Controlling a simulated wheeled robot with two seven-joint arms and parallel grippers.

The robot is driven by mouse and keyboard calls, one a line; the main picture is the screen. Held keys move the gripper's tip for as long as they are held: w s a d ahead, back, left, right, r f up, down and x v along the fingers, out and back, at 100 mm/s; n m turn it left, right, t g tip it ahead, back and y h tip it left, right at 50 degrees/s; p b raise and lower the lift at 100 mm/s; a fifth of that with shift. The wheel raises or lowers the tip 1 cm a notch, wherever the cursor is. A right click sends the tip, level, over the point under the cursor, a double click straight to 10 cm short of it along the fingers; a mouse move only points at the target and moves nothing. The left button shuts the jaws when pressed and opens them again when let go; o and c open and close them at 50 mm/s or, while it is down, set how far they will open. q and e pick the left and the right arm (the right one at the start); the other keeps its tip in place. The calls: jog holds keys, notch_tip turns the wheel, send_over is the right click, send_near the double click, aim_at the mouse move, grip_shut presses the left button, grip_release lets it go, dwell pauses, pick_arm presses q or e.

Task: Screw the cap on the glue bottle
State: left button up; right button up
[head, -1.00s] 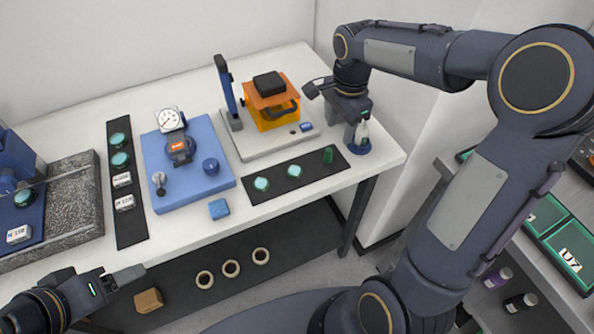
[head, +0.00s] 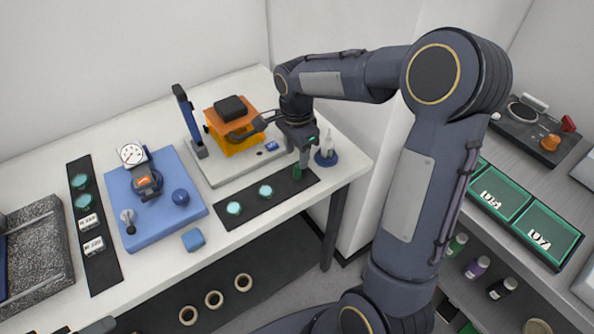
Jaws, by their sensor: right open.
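The glue bottle (head: 327,144) is small and white with a narrow top. It stands upright in a round blue holder (head: 326,159) near the right end of the white table. A small dark green piece, which looks like the cap (head: 297,173), stands on the black mat to the left of the holder. My right gripper (head: 301,159) is open, pointing down just above the cap, with its fingers partly in front of it. I cannot tell whether the fingers touch the cap. My left gripper is not in view.
A grey stand with an orange box (head: 241,144) is just left of my right gripper. Two green discs lie on the black mat (head: 251,218). A blue plate (head: 160,218) with a dial gauge (head: 131,155) is further left. The table's front edge is close to the mat.

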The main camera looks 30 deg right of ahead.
aim_at(297, 166)
notch_tip(297, 166, down, 5)
jog(key=shift+s+f+p, duration=0.1)
jog(key=shift+s+p, duration=0.05)
jog(key=shift+p, duration=0.35)
grip_shut()
